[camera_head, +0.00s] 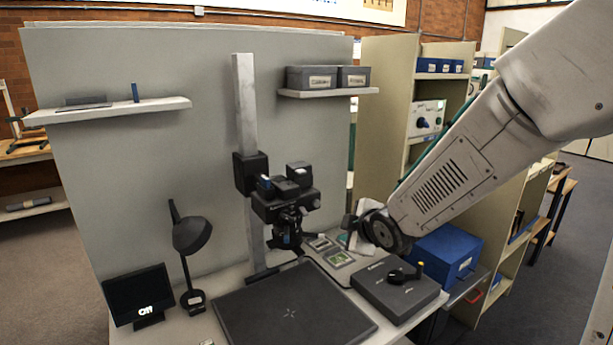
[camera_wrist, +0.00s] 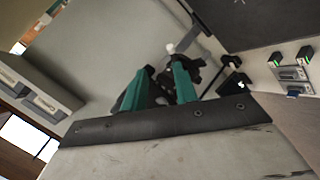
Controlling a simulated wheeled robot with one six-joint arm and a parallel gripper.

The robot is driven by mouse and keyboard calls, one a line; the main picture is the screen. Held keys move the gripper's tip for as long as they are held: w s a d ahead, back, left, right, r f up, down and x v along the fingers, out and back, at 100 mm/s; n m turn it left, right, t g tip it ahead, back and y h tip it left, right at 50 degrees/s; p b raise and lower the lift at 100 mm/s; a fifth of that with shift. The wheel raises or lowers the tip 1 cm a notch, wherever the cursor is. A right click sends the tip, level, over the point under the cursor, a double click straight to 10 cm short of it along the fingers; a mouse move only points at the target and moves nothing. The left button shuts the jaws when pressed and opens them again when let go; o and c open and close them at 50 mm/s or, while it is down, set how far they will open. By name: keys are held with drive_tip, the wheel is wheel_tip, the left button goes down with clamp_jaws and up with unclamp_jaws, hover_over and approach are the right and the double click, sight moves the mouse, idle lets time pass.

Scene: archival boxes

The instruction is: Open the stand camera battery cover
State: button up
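The stand camera (camera_head: 288,200) is a black body on a dark carriage, fixed to an upright grey column (camera_head: 244,120) above a dark baseboard. Its battery cover cannot be made out in either view. My gripper comes in from the right in the head view, close to the camera's right side, with its fingertips hard to make out there. In the wrist view my gripper (camera_wrist: 163,80) shows two teal fingers with a gap between them and nothing clearly held. Dark parts of the stand camera (camera_wrist: 207,72) show just beyond the fingers, partly hidden by them; contact cannot be told.
The black baseboard (camera_head: 294,312) lies below the camera. A desk lamp (camera_head: 190,240) and small screen (camera_head: 138,296) stand left. A dark control box (camera_head: 398,290) and blue box (camera_head: 446,255) stand right. A wall shelf (camera_head: 328,93) holds two grey boxes.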

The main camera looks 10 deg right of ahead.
drive_tip(key=w+a+r+n+t+y, duration=0.3)
drive_tip(key=r+n, duration=0.1)
drive_tip(key=r, duration=0.1)
drive_tip(key=n+t+y, duration=0.2)
drive_tip(key=n+t, duration=0.1)
drive_tip(key=n, duration=0.1)
approach(304, 173)
drive_tip(key=w, duration=0.1)
drive_tip(key=x, duration=0.7)
drive_tip(key=shift+w+a, duration=0.25)
drive_tip(key=shift+a, duration=0.15)
clamp_jaws()
